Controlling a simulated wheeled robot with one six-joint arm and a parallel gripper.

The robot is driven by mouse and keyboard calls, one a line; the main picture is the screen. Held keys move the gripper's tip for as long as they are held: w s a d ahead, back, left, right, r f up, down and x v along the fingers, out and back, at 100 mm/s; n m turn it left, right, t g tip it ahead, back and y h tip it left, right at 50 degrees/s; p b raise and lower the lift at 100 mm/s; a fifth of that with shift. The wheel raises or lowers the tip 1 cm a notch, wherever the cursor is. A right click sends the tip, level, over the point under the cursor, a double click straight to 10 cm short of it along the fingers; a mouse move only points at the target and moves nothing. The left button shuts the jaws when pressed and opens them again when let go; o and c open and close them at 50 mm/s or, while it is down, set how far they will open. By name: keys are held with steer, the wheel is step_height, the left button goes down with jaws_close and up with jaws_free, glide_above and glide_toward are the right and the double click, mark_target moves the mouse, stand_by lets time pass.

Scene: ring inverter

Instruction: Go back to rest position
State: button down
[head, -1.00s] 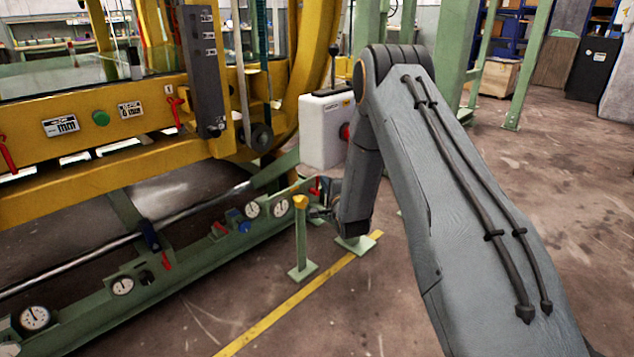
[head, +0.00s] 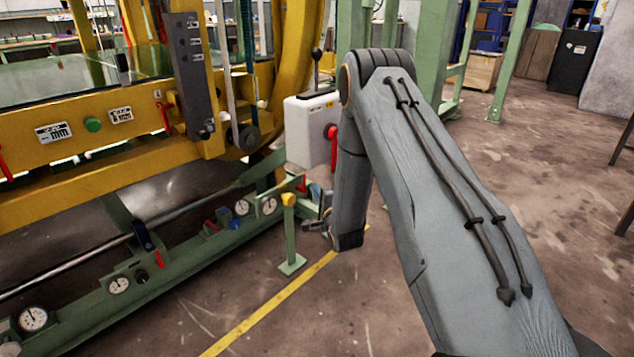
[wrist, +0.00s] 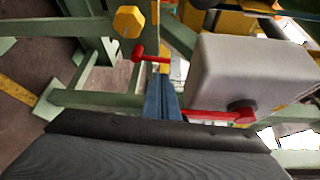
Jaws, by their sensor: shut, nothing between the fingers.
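My arm, grey with dark cables, reaches from the lower right of the head view up to its elbow and then folds steeply down. My gripper (head: 314,226) shows small and dark at the lower end, pointing left, just right of a green post with a yellow cap (head: 289,200). It looks shut and empty, partly hidden by the wrist. The white control box (head: 308,130) with a red knob and a black lever stands just behind the arm. In the wrist view the box (wrist: 240,75) is close on the right, with red handles beside it.
The yellow ring machine (head: 95,145) and its green base rail with gauges (head: 130,275) fill the left. Green columns (head: 435,60) stand behind the arm. The floor to the right is largely open, with a dark-legged table at the edge.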

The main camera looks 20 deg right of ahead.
steer(key=s+a+r+n+g+y, duration=0.1)
steer(key=s+a+r+n+g, duration=0.25)
steer(key=s+a, duration=0.35)
steer(key=s+a+r+n+g, duration=0.25)
steer(key=s+a+n, duration=0.25)
steer(key=a, duration=0.4)
steer(key=s+a+r+n+g+y, duration=0.1)
steer(key=s+a+r+n+g, duration=0.2)
steer(key=s+a+n, duration=0.4)
steer(key=s+a+r+n+g+h, duration=0.1)
steer(key=s+r+n+g, duration=0.15)
steer(key=s, duration=0.95)
steer(key=s+a+r+n+g, duration=0.1)
steer(key=s+r+n+g, duration=0.2)
steer(key=s, duration=0.8)
steer(key=s+a+r+n+g+h, duration=0.1)
steer(key=s+n+g, duration=0.25)
steer(key=s, duration=0.85)
steer(key=d+r+m+p, duration=0.2)
steer(key=d+r+p, duration=0.8)
steer(key=r+p, duration=0.3)
steer(key=d+r+m+p, duration=0.3)
steer(key=d+r+p, duration=0.7)
steer(key=r+p, duration=0.4)
steer(key=p, duration=0.4)
steer(key=shift+s+d+m+t+h, duration=0.15)
steer(key=shift+d+m+t+h, duration=0.15)
steer(key=shift+d+m+t, duration=0.1)
